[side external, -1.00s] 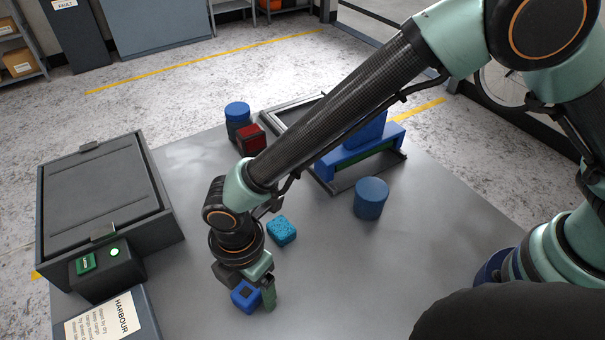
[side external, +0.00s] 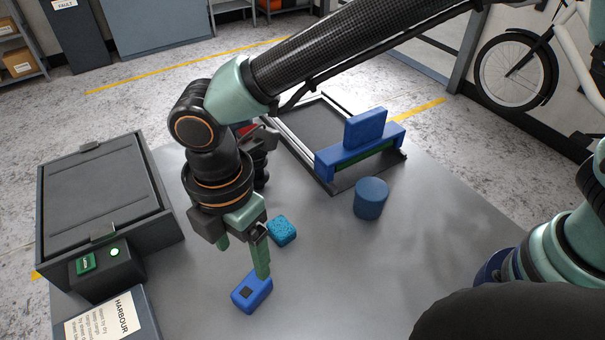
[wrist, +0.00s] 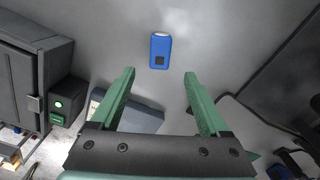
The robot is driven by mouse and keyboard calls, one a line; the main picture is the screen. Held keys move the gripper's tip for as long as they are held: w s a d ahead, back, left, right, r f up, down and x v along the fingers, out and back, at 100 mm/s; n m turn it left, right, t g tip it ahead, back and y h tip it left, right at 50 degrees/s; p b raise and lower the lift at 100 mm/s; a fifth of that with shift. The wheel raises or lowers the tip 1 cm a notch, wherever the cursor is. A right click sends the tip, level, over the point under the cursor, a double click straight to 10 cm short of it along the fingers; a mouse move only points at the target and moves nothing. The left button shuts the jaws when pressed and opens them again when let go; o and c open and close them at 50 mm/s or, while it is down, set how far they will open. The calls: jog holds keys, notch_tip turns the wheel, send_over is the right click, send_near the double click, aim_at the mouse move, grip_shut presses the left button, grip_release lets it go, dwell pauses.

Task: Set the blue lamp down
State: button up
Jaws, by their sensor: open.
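The blue lamp (side external: 252,291) is a small blue block with a dark square on top. It lies on the grey table near the front. In the wrist view the lamp (wrist: 160,51) lies beyond the fingertips, between their lines, with clear space around it. My gripper (side external: 243,258) is open and empty, above and behind the lamp in the side view. Its two green fingers also show spread apart in the wrist view (wrist: 159,75). One fingertip overlaps the lamp's back edge in the side view, but the wrist view shows them apart.
A light-blue sponge-like block (side external: 282,230) is near the gripper. A dark blue cylinder (side external: 370,199) stands to the right. A grey case (side external: 100,195) and a green-lit control box (side external: 108,267) are at left. A Harbour sign (side external: 105,322) is front left.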

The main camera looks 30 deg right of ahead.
jog(key=w+d+r+m+t+y, duration=0.1)
jog(key=w+d+r+m, duration=0.2)
jog(key=d+r+m, duration=0.35)
jog(key=w+d+r+m+t, duration=0.1)
jog(key=w+d+r+m, duration=0.25)
jog(key=d, duration=0.65)
jog(key=s+d+r+m+t, duration=0.1)
jog(key=s+d+m, duration=0.1)
jog(key=d+m, duration=0.4)
jog(key=s+d+r+m+t+h, duration=0.1)
jog(key=d+m, duration=0.5)
jog(key=d, duration=0.9)
jog(key=shift+s+r+t, duration=0.6)
jog(key=shift+s+t, duration=0.2)
jog(key=shift+s, duration=0.2)
